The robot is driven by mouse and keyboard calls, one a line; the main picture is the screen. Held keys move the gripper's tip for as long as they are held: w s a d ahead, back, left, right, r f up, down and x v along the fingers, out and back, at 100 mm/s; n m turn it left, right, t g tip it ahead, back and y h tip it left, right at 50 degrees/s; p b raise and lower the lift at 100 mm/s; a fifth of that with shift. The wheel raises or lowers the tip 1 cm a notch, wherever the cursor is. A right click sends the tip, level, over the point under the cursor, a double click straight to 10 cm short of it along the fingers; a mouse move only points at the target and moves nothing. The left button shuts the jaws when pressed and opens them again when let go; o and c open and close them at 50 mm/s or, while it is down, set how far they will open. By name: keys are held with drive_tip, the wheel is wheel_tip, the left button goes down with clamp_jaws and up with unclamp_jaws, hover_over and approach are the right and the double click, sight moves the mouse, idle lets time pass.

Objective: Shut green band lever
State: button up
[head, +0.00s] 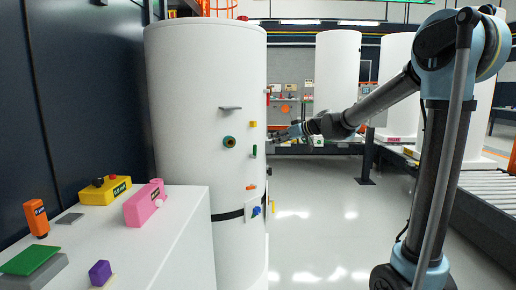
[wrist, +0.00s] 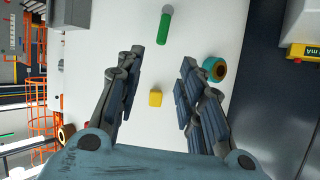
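A small green bar, the only green lever-like part I see, is on the white tank (head: 190,110) in the head view (head: 254,151). In the wrist view the green bar (wrist: 163,32) sits at the top middle, with a grey-white end, beyond my fingertips. My gripper (wrist: 161,58) is open and empty, its fingers spread in front of the tank wall. In the head view my gripper (head: 274,136) is at the tank's right side, close to the green bar. I see no contact with the bar.
A yellow block (wrist: 155,98) shows between my fingers; a green-and-orange round fitting (wrist: 215,69) is right of them. Lower on the tank are a black band (head: 228,215) and a blue knob (head: 256,211). A white cabinet (head: 175,235) stands at left. The floor right of the tank is clear.

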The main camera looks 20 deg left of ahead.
sight(254, 152)
drive_tip(key=x, duration=1.2)
drive_tip(key=shift+a+f, duration=0.3)
drive_tip(key=shift+a, duration=0.05)
drive_tip(key=shift+w, duration=0.1)
clamp_jaws()
